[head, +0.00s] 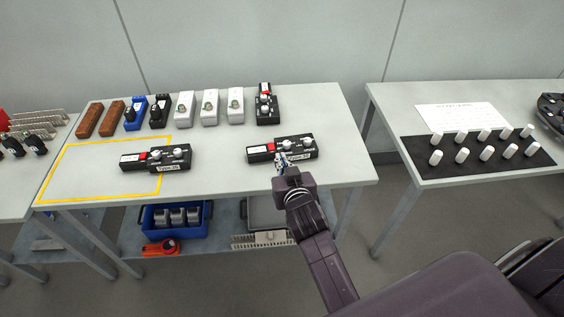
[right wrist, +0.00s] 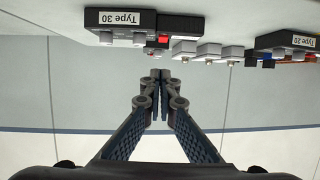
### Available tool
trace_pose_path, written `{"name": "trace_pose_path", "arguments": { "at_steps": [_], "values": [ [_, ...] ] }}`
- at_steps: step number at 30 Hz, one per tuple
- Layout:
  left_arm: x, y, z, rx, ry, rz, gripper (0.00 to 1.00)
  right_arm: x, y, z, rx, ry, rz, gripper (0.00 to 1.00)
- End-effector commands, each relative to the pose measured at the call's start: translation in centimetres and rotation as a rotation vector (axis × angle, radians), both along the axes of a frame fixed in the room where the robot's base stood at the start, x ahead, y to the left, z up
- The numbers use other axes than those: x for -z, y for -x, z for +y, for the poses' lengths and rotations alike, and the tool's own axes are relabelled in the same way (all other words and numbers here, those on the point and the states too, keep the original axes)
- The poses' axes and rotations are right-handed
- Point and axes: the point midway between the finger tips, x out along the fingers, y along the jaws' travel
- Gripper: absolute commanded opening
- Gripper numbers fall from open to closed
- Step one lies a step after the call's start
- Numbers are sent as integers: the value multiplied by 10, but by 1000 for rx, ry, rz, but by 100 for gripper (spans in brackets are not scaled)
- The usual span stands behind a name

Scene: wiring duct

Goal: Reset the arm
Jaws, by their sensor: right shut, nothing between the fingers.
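My right arm (head: 318,230) reaches up from the lower right in the head view. Its gripper (head: 281,160) is shut and empty, in front of a black device with two white knobs and a red part (head: 297,149) near the table's front edge. In the right wrist view the two fingers (right wrist: 160,76) meet at their tips. The device, labelled "Type 30" (right wrist: 118,27), shows above and left of the fingertips there, apart from them. My left gripper is not in view.
A similar black device (head: 178,157) lies by the yellow outline (head: 100,200) on the table (head: 225,180). Brown, blue, black and white units stand in a back row. A blue bin (head: 150,222) is on the lower shelf. The right table holds white cylinders on a black mat (head: 430,172).

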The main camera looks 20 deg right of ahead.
Motion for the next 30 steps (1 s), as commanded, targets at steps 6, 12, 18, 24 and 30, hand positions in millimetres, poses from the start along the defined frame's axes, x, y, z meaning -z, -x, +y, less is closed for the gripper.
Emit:
{"name": "trace_pose_path", "arguments": {
  "at_steps": [6,12,18,24,30],
  "values": [
    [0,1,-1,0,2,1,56,-1,3,0,0,0,0,0],
    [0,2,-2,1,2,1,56,-1,3,0,0,0,0,0],
    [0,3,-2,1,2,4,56,0,4,0,1,1,3,0],
    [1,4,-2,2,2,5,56,28,45,-12,1,6,152,0],
    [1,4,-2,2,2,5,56,69,143,-13,-68,10,468,0]
  ]
}}
